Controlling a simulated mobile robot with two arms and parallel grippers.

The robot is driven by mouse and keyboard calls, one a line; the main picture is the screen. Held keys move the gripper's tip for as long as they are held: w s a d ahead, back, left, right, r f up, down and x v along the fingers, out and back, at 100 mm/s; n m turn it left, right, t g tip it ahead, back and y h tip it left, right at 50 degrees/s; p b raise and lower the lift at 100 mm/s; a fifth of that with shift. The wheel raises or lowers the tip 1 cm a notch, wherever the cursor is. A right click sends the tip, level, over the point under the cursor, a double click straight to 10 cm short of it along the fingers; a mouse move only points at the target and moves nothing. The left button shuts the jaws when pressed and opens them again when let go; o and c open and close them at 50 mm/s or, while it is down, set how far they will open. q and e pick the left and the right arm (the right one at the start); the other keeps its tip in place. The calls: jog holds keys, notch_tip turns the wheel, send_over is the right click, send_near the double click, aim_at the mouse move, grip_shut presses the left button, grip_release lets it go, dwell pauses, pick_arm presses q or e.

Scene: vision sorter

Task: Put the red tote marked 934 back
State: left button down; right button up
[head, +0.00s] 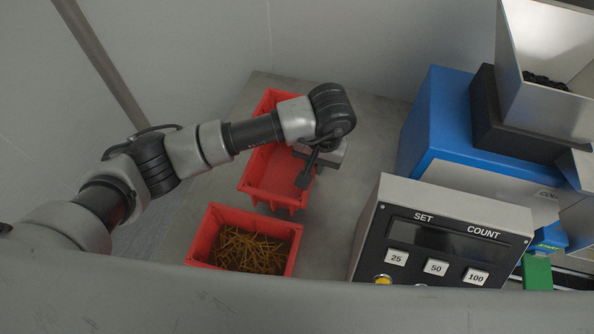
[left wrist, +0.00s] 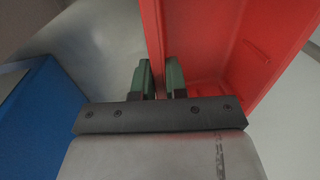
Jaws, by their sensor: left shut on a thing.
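An empty red tote (head: 262,178) is at the back of the grey table in the head view. Its number does not show, so I cannot tell whether it reads 934. My left gripper (head: 303,182) is at the tote's right side. In the left wrist view, the green-padded fingers of my left gripper (left wrist: 159,82) are shut on the wall of the red tote (left wrist: 205,45). I cannot tell whether the tote rests on the table or is slightly raised. My right gripper is not in view.
A second red tote (head: 204,238), holding many thin brownish-yellow pieces, stands just in front. A control box (head: 440,240) with SET and COUNT labels stands to the right. Behind it is a blue machine (head: 437,110) with a hopper (head: 540,40). Bare table lies between totes and machine.

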aim_at(299, 167)
pick_arm(q)
jog(key=a+f, duration=0.1)
jog(key=a, duration=0.2)
jog(key=shift+s+a+f+p, duration=0.1)
jog(key=shift+f+p, duration=0.2)
jog(key=shift+f, duration=0.1)
notch_tip(299, 167, down, 4)
jog(key=shift+f+p, duration=0.1)
jog(key=shift+p, duration=0.35)
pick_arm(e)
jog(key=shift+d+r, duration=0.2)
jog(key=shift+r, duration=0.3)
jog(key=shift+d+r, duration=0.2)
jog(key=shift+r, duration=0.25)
pick_arm(q)
jog(key=shift+f, duration=0.1)
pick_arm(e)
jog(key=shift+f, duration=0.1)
pick_arm(q)
jog(key=c, duration=1.6)
grip_release()
jog(key=o, duration=0.5)
jog(key=shift+c, duration=0.2)
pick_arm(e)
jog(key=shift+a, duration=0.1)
